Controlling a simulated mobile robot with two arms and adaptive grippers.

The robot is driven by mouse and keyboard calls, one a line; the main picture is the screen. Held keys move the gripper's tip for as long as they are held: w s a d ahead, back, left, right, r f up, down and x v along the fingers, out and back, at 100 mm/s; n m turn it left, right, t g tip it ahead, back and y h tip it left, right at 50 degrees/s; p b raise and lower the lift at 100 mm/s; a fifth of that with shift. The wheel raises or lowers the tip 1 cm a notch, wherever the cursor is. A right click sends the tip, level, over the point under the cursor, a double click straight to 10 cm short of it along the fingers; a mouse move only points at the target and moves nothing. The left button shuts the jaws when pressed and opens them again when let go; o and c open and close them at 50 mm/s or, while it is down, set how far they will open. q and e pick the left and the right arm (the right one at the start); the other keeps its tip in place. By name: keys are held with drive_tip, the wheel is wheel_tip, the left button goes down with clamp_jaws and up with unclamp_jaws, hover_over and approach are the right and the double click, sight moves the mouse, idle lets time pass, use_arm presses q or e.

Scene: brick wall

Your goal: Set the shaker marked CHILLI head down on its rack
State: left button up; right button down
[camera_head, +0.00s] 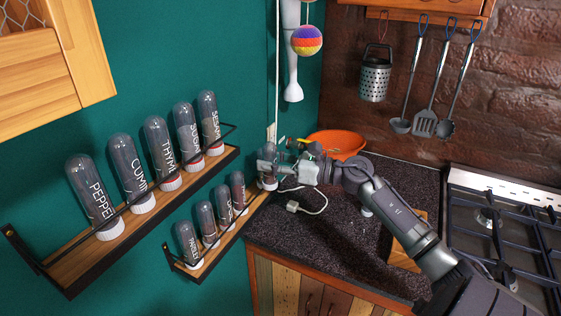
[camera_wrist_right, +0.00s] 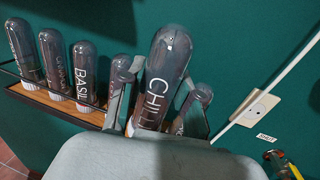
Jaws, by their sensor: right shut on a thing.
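The CHILLI shaker (camera_wrist_right: 163,80) is a dark, clear-domed tube with white lettering. In the wrist view it stands slightly tilted, dome up, between the fingers of my right gripper (camera_wrist_right: 158,105), which is shut on it. Its lower end is mostly hidden by the gripper. In the head view my right gripper (camera_head: 268,168) is at the right end of the lower rack (camera_head: 228,236); whether the shaker touches the rack cannot be told. The rack also shows in the wrist view (camera_wrist_right: 55,101). My left gripper is not in view.
Several shakers, one marked BASIL (camera_wrist_right: 86,75), stand dome up along the lower rack. Another shaker (camera_wrist_right: 195,105) is close behind the right finger. The upper rack (camera_head: 85,265) holds more shakers. A wall socket (camera_wrist_right: 258,108), an orange bowl (camera_head: 338,142) and a white cable (camera_head: 312,207) are nearby.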

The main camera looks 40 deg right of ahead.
sight(237, 167)
drive_tip(key=shift+w+a+r, duration=0.2)
drive_tip(key=shift+w, duration=0.25)
drive_tip(key=w+f+b, duration=0.1)
drive_tip(key=w+a+f+b, duration=0.1)
drive_tip(key=w+f, duration=0.1)
drive_tip(key=w+f+b, duration=0.1)
drive_tip(key=f, duration=0.1)
drive_tip(key=shift+w+a, duration=0.2)
drive_tip(key=shift+a, duration=0.2)
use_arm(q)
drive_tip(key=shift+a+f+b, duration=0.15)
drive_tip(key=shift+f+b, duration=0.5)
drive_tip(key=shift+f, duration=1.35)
use_arm(e)
drive_tip(key=shift+f, duration=0.5)
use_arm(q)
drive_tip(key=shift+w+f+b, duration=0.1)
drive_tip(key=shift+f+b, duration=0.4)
use_arm(e)
drive_tip(key=shift+f, duration=0.35)
drive_tip(key=c, duration=0.7)
unclamp_jaws()
